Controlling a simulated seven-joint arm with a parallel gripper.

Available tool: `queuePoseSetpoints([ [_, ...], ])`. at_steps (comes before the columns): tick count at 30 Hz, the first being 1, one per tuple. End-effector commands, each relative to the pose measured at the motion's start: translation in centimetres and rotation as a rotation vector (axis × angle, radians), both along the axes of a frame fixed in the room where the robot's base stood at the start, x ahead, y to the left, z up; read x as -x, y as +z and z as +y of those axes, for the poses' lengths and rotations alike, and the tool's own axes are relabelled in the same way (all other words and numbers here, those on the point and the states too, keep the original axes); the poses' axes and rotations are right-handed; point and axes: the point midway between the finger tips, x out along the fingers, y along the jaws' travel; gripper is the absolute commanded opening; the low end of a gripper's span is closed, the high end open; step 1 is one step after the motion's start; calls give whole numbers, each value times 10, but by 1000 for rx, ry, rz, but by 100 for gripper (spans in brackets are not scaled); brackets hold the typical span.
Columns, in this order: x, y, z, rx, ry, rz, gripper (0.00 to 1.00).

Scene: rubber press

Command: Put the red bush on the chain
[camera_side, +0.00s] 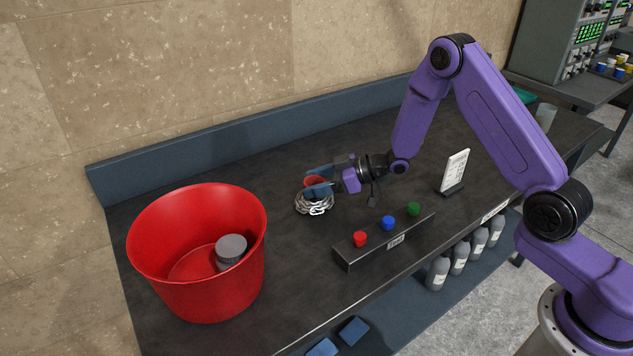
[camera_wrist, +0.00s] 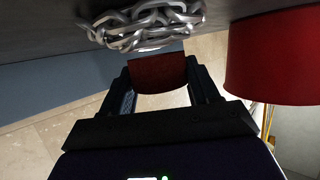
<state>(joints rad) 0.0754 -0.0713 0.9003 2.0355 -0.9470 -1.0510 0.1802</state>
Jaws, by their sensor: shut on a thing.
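My gripper (camera_side: 319,184) is shut on a red bush (camera_side: 313,181), with one finger on each side of it. In the side view the bush is right over the silver chain (camera_side: 315,208), which lies heaped on the dark bench. In the wrist view the red bush (camera_wrist: 158,73) sits between the two fingertips of my gripper (camera_wrist: 160,78), and the chain (camera_wrist: 148,25) is just beyond it. I cannot tell whether the bush touches the chain. The bush's lower part is hidden in the side view.
A long dark block (camera_side: 385,243) carries a red, a blue and a green piece in front of the chain. A large red bucket (camera_side: 195,285) with a grey cylinder (camera_side: 231,249) inside stands at left. A white sign (camera_side: 455,171) stands at right. The bench behind the chain is clear.

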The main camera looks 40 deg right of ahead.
Motion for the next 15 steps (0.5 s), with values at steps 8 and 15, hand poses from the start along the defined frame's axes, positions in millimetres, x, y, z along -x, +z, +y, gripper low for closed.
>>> queuePoseSetpoints([
  [8, 0, -1, 0, 0, 0, 0, 86],
  [15, 0, 3, 0, 0, -1, -2, 86],
])
